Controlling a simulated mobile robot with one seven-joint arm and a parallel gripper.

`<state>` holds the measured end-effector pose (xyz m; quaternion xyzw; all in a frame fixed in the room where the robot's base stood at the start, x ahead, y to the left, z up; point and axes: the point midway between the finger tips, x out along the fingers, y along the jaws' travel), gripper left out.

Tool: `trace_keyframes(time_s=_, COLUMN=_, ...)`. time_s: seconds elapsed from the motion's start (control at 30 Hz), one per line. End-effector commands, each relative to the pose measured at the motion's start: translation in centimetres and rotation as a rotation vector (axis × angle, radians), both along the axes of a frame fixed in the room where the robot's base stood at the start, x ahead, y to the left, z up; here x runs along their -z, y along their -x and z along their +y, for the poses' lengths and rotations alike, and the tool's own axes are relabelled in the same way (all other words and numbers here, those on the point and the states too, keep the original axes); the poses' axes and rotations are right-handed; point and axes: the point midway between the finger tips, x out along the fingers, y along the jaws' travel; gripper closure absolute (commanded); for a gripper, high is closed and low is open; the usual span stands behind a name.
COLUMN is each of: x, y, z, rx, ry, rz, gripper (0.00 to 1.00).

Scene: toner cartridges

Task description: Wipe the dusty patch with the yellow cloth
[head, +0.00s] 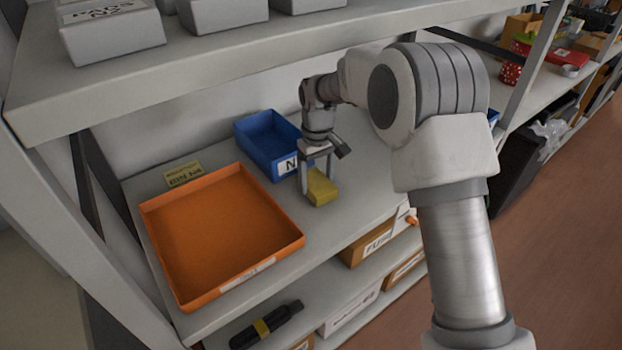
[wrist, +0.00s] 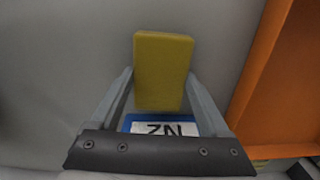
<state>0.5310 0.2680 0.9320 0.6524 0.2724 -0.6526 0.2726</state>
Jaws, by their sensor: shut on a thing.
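The yellow cloth (head: 322,187) looks like a thick folded block. It is at my gripper (head: 316,175) over the middle shelf, just in front of the blue bin. In the wrist view the cloth (wrist: 162,70) lies between the two fingers of my gripper (wrist: 160,90), which is shut on it. I cannot tell whether the cloth touches the shelf. I cannot make out a dusty patch in either view.
An orange tray (head: 290,238) stands left of the cloth, with a small yellow sign (head: 183,173) behind it. A blue bin (head: 262,165) stands close behind my gripper. The upper shelf (head: 200,75) overhangs the back. Bare shelf (head: 355,205) lies to the right.

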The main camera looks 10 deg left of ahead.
Motion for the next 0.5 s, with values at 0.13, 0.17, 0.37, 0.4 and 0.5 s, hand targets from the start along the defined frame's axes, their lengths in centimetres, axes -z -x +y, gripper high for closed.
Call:
trace_keyframes(time_s=0.13, x=-0.1, y=-0.5, z=-0.5, rx=0.002, ry=0.001, rz=0.001, gripper=0.65)
trace_keyframes(time_s=0.17, x=-0.1, y=-0.7, z=-0.7, rx=0.003, ry=0.001, rz=0.001, gripper=0.65)
trace_keyframes(time_s=0.37, x=-0.2, y=-2.0, z=-1.8, rx=0.002, ry=0.001, rz=0.001, gripper=0.65)
trace_keyframes(time_s=0.4, x=-0.3, y=-2.3, z=-1.9, rx=0.002, ry=0.000, rz=0.000, gripper=0.65)
trace_keyframes(time_s=0.5, x=-0.3, y=-2.6, z=-2.2, rx=0.002, ry=-0.001, rz=-0.001, gripper=0.65)
